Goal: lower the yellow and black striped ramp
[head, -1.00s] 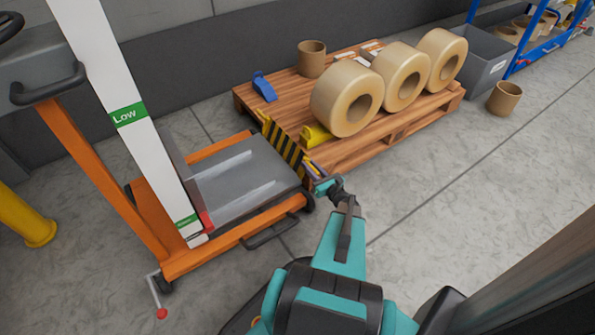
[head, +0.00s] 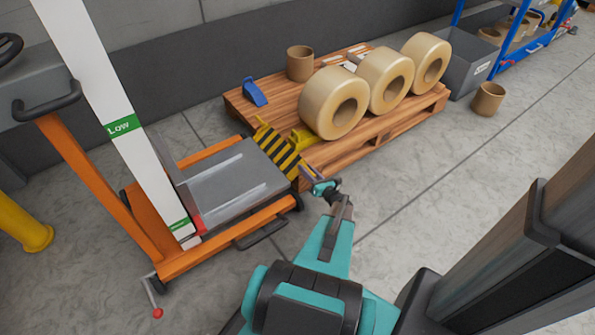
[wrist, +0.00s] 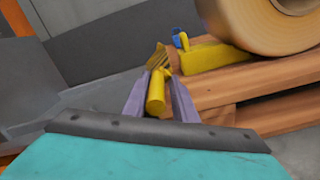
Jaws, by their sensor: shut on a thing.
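The yellow and black striped ramp (head: 279,152) is at the pallet-side edge of the lift's grey platform (head: 232,182). It is tilted, leaning towards the wooden pallet. My gripper (head: 307,173) is at the ramp's near end, low beside the pallet corner. In the wrist view its two purple fingers (wrist: 158,92) are closed on a yellow bar (wrist: 156,96), which appears to be the ramp's handle. Part of the ramp (wrist: 160,58) shows beyond the fingertips. The ramp's lower edge is hard to make out.
The wooden pallet (head: 352,149) carries three large tape rolls, a brown core (head: 300,63), a blue wedge (head: 254,91) and a yellow wedge (head: 302,138). The orange lift frame (head: 85,190) stands left. A loose core (head: 488,99) is on the floor.

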